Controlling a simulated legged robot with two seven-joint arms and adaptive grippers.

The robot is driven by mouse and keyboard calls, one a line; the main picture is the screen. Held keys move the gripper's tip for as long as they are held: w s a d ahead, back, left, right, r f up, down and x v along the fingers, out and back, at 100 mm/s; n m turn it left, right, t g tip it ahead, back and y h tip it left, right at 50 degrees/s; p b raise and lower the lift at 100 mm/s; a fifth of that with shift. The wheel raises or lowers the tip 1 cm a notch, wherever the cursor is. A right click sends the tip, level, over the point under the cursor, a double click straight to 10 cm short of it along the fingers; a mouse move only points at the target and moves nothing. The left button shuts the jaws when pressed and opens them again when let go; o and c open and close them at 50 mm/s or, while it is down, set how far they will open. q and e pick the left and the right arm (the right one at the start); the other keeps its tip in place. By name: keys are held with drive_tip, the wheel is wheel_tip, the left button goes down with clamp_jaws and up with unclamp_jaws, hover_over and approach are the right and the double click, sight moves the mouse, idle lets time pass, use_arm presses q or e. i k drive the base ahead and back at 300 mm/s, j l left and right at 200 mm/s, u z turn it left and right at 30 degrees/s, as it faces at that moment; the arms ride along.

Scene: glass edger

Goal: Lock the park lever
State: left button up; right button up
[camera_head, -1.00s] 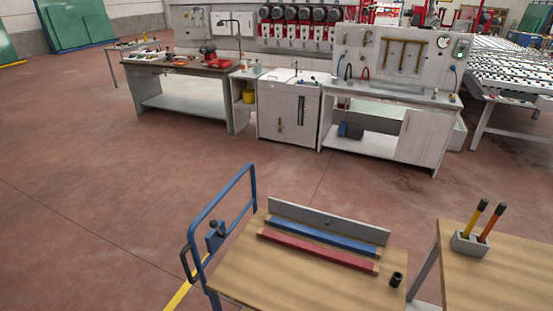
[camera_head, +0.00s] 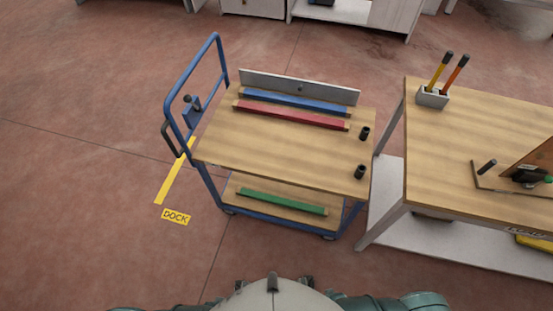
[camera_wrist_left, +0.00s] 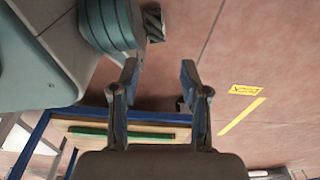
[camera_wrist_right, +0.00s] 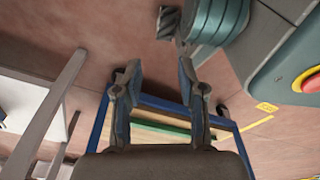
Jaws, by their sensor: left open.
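The blue-framed cart (camera_head: 208,183) stands ahead in the head view, with its upright push handle (camera_head: 190,70) on the left. A small lever with a black knob (camera_head: 187,98) sits on a blue plate (camera_head: 193,113) on that handle; its exact position is too small to tell. My left gripper (camera_wrist_left: 159,72) is open and empty in the left wrist view, over the floor near the cart. My right gripper (camera_wrist_right: 160,67) is open and empty in the right wrist view, with the cart below and behind its fingers. Neither gripper shows in the head view.
Blue (camera_head: 295,102) and red (camera_head: 290,115) bars lie on the cart top, near two black cylinders. A green bar (camera_head: 282,202) lies on the lower shelf. A wooden table (camera_head: 470,130) stands close on the right. The floor left of the cart, with a DOCK marking (camera_head: 175,217), is clear.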

sight(188, 99)
drive_tip(key=k+j+z, duration=0.1)
drive_tip(key=i+j+u, duration=0.5)
drive_tip(key=i, duration=0.35)
